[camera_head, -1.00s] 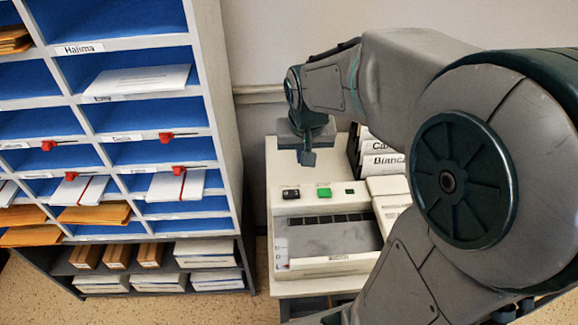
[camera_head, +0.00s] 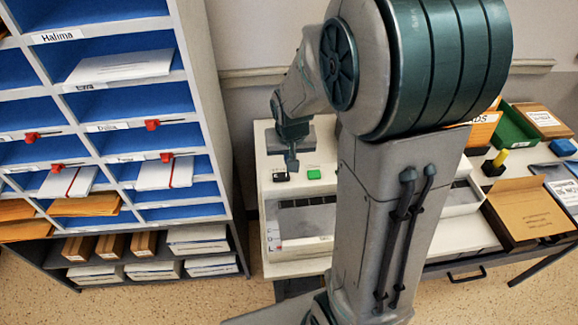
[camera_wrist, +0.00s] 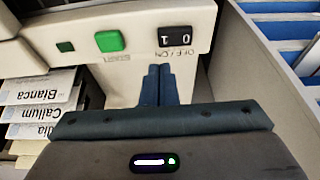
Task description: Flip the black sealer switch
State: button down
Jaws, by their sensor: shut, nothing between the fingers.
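The black sealer switch (camera_head: 281,177) is a small rocker on the top face of the cream sealer (camera_head: 262,215). In the wrist view the switch (camera_wrist: 174,37) shows "0" and "1" marks with an OFF/ON label beside it. My gripper (camera_head: 292,164) is above and just beside the switch in the head view. In the wrist view the shut, empty fingertips (camera_wrist: 160,70) point at the switch, close to its edge. I cannot tell whether they touch it. A green button (camera_head: 314,174) sits to the right of the switch.
A pigeonhole shelf (camera_head: 205,120) with blue compartments stands close on the left. White name-tabbed files (camera_wrist: 40,115) lie near my gripper. A table on the right holds a cardboard box (camera_head: 527,212), a green tray (camera_head: 512,128) and a stamp (camera_head: 495,162). My arm hides part of the sealer.

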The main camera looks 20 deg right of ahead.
aim_at(285, 172)
jog(key=shift+f, duration=2.1)
jog(key=shift+f, duration=0.15)
jog(key=shift+d+f+b, duration=0.1)
jog(key=shift+f+b, duration=0.1)
jog(key=shift+b, duration=0.1)
jog(key=shift+r, duration=0.1)
jog(key=shift+w+a+r, duration=0.2)
jog(key=shift+a+r, duration=0.15)
jog(key=shift+a, duration=0.35)
jog(key=shift+d+r+p, duration=0.1)
jog(key=shift+r+p, duration=0.4)
jog(key=shift+p, duration=0.15)
jog(key=d+p+v, duration=0.1)
jog(key=d+v, duration=0.1)
jog(key=v, duration=1)
jog(key=shift+d+r, duration=0.25)
jog(key=shift+r, duration=0.15)
